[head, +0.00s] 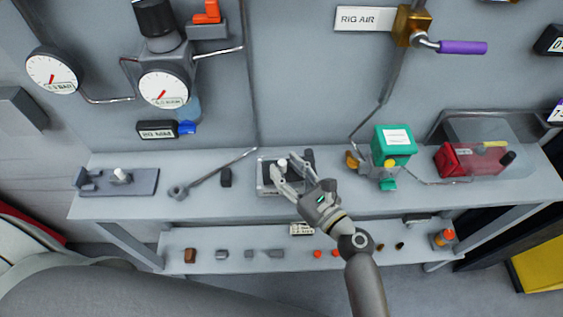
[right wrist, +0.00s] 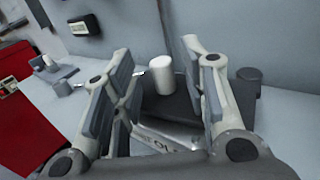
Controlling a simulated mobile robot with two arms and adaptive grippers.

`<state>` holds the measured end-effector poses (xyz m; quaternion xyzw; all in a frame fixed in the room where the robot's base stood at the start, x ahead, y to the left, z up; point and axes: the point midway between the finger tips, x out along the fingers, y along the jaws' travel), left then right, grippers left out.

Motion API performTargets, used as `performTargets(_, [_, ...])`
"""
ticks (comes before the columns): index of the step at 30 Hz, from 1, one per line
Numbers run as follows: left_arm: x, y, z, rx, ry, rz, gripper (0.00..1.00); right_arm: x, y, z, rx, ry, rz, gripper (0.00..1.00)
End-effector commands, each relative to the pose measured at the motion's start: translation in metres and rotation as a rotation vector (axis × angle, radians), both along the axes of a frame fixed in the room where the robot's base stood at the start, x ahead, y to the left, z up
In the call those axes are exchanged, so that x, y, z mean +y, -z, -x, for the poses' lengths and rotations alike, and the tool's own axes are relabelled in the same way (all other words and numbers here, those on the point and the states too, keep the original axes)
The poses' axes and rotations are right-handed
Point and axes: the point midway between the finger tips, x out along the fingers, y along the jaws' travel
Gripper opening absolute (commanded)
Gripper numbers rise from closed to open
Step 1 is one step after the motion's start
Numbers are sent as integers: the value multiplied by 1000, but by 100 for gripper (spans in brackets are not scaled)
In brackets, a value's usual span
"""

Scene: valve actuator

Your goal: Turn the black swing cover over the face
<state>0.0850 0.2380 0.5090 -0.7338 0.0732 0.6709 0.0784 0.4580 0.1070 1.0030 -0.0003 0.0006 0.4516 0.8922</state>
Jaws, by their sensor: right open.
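The black swing cover (right wrist: 170,112) carries an upright white cylindrical knob (right wrist: 161,74) and has a dark round post at its right end in the right wrist view. A pale face with partly readable marks (right wrist: 160,140) shows at the cover's near edge. In the head view the cover's low box (head: 264,188) sits mid-bench, and the white knob (head: 282,163) shows near the fingertips. My right gripper (head: 287,178) is open, reaching in from the front right. In the right wrist view its fingers stand on either side of the knob, with visible gaps. My left gripper is not in view.
A green-topped valve (head: 394,145) and a red unit (head: 470,160) stand to the right. Gauges (head: 164,88) hang behind. A lower shelf (head: 342,262) holds several small parts.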

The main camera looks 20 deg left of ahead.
Motion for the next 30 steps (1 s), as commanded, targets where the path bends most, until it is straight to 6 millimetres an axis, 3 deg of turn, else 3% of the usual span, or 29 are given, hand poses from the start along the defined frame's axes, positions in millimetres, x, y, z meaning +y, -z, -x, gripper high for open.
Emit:
performTargets(6, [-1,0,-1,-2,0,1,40,-40,1,30,3,-1,2,40])
performTargets(12, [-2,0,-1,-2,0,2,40,-64,0,48,1,-3,0,40])
performTargets(30, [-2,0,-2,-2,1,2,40,-72,-1,54,0,-2,-1,40])
